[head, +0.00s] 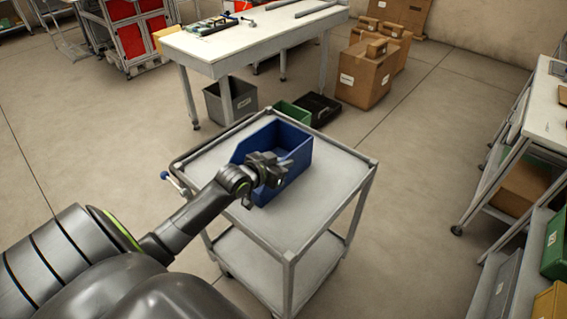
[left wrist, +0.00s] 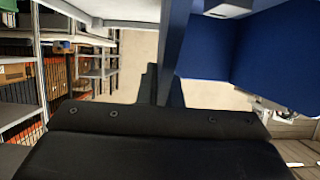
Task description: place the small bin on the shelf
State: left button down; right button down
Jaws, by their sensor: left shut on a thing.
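A blue open-topped bin (head: 298,158) is on or just above the top of a grey cart (head: 325,190); I cannot tell whether it touches. My left gripper (head: 278,166) is shut on the bin's near wall and hides part of it. In the left wrist view the blue bin (left wrist: 275,48) fills the upper right, beside the dark fingers (left wrist: 163,85). My right gripper is not in view. A low shelf unit with a green bin (head: 556,246) stands at the right edge. Shelving (left wrist: 85,60) also shows at the left in the left wrist view.
A white workbench (head: 240,43) stands behind the cart, with a grey bin (head: 240,100), a green bin (head: 291,114) and a black crate (head: 322,110) on the floor nearby. Cardboard boxes (head: 365,78) stand further right. Floor (head: 420,150) is clear between cart and right-hand bench (head: 545,105).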

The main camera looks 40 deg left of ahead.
pick_arm(q)
jog(key=c, duration=2)
grip_release()
jog(key=o, duration=0.4)
jog(key=p+v, duration=0.1)
jog(key=v, duration=1.1)
